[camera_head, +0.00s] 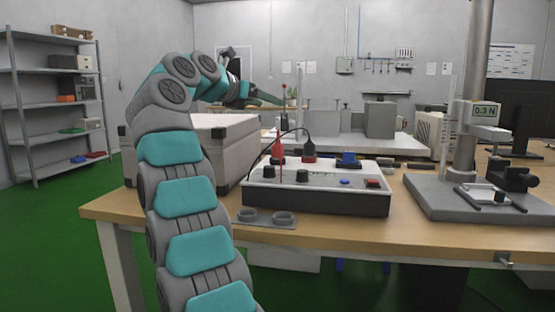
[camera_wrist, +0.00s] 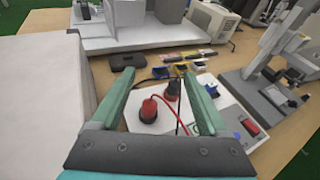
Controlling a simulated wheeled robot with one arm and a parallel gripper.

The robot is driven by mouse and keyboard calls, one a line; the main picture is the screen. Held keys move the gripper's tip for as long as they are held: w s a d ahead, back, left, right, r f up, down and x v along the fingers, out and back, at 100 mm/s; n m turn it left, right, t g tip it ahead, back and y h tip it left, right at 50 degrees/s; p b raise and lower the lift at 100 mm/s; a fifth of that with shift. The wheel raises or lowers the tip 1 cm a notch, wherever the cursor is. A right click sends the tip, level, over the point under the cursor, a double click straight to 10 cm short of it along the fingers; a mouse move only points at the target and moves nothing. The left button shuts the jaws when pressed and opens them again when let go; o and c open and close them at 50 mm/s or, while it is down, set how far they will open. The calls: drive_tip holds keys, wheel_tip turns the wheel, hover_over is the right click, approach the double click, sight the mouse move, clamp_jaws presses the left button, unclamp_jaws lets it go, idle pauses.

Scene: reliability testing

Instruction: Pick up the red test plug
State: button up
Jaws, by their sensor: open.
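The red test plug (camera_head: 277,150) stands upright in the top of a white and dark grey test box (camera_head: 320,200) on the wooden table. A thin red cable runs from it. In the wrist view the red plug (camera_wrist: 149,110) shows between the two teal fingers of my gripper (camera_wrist: 158,88), nearer the left finger. My gripper is open and empty, above the box and apart from the plug. A black plug (camera_wrist: 173,90) with a black cable stands beside the red one, to its right.
A large grey case (camera_head: 220,140) stands left of the box. A force test stand (camera_head: 462,180) reading 0.3 N stands to the right. A grey plate with two rings (camera_head: 265,217) lies at the table's front edge.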

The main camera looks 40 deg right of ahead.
drive_tip(key=y+b, duration=0.2)
drive_tip(key=b, duration=0.2)
approach(274, 151)
drive_tip(key=w+d+r, duration=0.1)
drive_tip(key=d+r, duration=0.2)
drive_tip(key=d, duration=0.1)
drive_tip(key=shift+m, duration=0.4)
wheel_tip(274, 151, down, 5)
drive_tip(key=b, duration=0.2)
drive_tip(key=shift+w+a+b, duration=0.15)
drive_tip(key=shift+b, duration=0.15)
drive_tip(key=shift+b+x, duration=0.3)
drive_tip(key=shift+x, duration=3.45)
drive_tip(key=shift+r, duration=0.2)
clamp_jaws()
